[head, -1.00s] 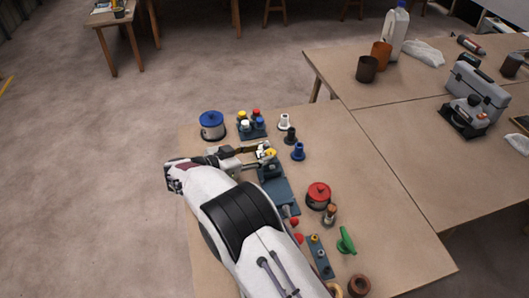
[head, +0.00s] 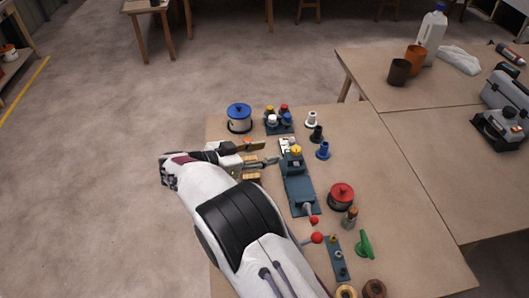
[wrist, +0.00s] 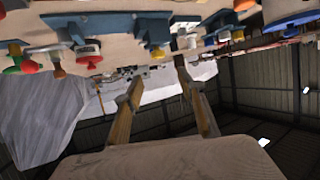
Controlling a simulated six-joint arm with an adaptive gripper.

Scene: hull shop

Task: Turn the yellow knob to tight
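The yellow knob (head: 296,150) stands at the far end of a blue-grey fixture (head: 299,188) on the bench. My gripper (head: 262,160) is open to the left of the knob, apart from it, with nothing seen in its grasp. In the wrist view the two tan-padded fingers of my gripper (wrist: 157,78) are spread wide, with the bench parts above them in the picture. A small grey part of the fixture reaches left from the knob toward the fingers. Any mark showing how tight the knob is is too small to read.
A blue-lidded pot (head: 239,118) and a block with several coloured caps (head: 279,121) stand behind. White, black and blue spools and a red-lidded pot (head: 341,196) are to the right. Floor lies left of the bench.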

